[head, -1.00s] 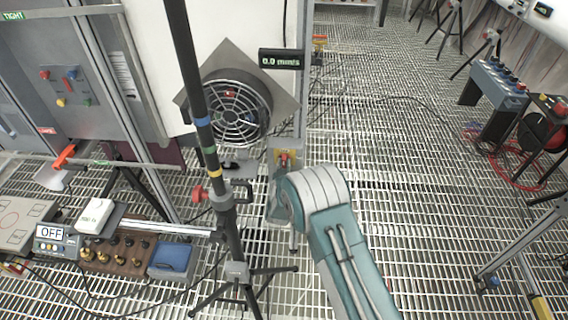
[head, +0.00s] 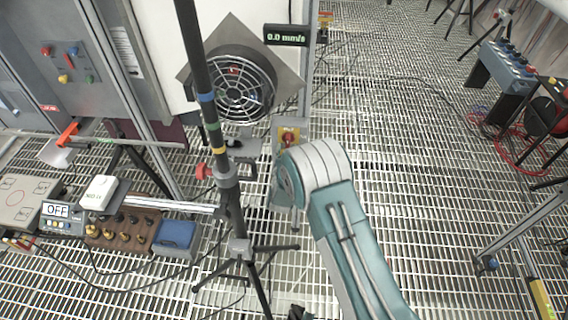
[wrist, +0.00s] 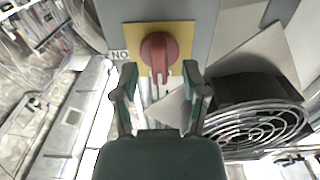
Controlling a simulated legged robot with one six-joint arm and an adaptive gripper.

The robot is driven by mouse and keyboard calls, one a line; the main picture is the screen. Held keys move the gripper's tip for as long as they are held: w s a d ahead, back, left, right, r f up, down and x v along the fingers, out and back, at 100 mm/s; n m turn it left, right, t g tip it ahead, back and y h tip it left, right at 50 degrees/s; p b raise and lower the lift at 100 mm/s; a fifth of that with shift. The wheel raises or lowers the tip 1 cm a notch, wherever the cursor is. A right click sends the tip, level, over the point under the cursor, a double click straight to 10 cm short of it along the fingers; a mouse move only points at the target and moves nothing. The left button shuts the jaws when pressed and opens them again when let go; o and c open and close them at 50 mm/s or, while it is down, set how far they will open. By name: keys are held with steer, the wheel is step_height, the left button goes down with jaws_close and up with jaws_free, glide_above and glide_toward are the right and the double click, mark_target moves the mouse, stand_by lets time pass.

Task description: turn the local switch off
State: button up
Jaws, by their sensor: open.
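The local switch is a red rotary knob (wrist: 160,52) on a yellow plate (wrist: 184,36), fixed to a grey box. In the wrist view its grip lies about upright in the picture. A label reading "NO", probably "ON" upside down, is beside the plate. The switch (head: 288,137) also shows in the head view, just beyond my arm's elbow. My gripper (wrist: 160,74) is open, with its two fingers apart on either side of the knob's lower end in the picture. I cannot tell whether they touch it.
A round fan (head: 240,88) and a "0.0 mm/s" display (head: 286,34) are close to the switch. A black tripod pole (head: 205,95) stands left of my arm. Instruments, including an "OFF" meter (head: 60,215), lie at lower left.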

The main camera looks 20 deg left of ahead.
steer(key=v, duration=0.9)
steer(key=shift+a, duration=0.2)
steer(key=w+d+r+m+g, duration=0.1)
steer(key=d+r+g, duration=0.2)
steer(key=d+r, duration=0.65)
steer(key=w+d+r+g, duration=0.1)
steer(key=d+r+g, duration=0.35)
steer(key=r, duration=0.85)
steer(key=s+d+r+m+g+h, duration=0.1)
steer(key=s+d+r+g+h, duration=0.1)
steer(key=s+d, duration=0.8)
steer(key=s+d+r+m+g+h, duration=0.1)
steer(key=s+d+r, duration=0.4)
steer(key=s+d, duration=0.6)
steer(key=s+g+h, duration=0.1)
steer(key=s, duration=0.6)
steer(key=shift+d, duration=0.25)
